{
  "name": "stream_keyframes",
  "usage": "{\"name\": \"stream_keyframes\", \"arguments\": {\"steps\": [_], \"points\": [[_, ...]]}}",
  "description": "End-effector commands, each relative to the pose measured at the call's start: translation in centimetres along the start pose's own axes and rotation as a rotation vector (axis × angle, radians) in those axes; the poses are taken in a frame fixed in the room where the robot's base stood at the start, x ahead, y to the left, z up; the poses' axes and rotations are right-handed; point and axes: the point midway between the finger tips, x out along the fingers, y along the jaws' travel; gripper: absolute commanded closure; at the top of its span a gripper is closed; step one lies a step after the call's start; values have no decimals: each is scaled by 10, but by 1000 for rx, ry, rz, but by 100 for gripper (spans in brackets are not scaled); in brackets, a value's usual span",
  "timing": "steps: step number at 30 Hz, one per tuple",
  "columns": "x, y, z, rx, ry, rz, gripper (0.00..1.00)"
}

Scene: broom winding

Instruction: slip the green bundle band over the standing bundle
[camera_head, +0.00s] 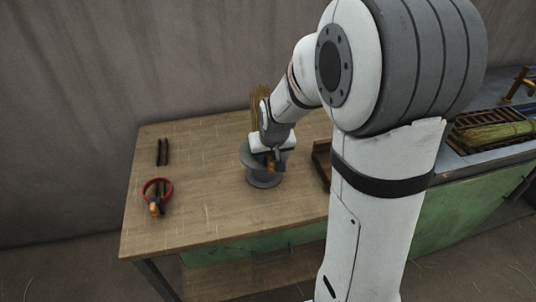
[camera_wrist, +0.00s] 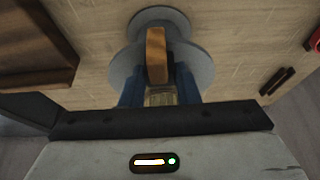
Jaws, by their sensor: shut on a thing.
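The standing bundle (camera_head: 258,98) of straw shows above and behind my wrist in the head view; its lower part is hidden. A grey round stand (camera_head: 264,180) is below my gripper, and its discs (camera_wrist: 203,68) show in the wrist view. My gripper (camera_head: 274,160) is over the stand, close to the bundle. In the wrist view, its blue fingers (camera_wrist: 158,88) are shut on a wooden tab (camera_wrist: 156,55). No green band shows in either view, so I cannot tell whether one is around the bundle.
A red ring (camera_head: 146,187) with a wooden tab lies at the table's left, and two dark bars (camera_head: 162,152) lie behind it. A brown wooden tray (camera_wrist: 35,45) is beside the stand. A rack with straw (camera_head: 500,132) is far right.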

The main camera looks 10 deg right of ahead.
Motion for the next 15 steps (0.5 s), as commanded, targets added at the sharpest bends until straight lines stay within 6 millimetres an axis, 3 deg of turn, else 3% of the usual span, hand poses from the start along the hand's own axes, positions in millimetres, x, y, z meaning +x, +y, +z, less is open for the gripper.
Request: {"name": "stream_keyframes", "arguments": {"steps": [2, 3, 12, 15], "points": [[0, 0, 0, 0, 0, 0, 95], [0, 0, 0, 0, 0, 0, 71], [0, 0, 0, 0, 0, 0, 46], [0, 0, 0, 1, 0, 0, 46]]}}
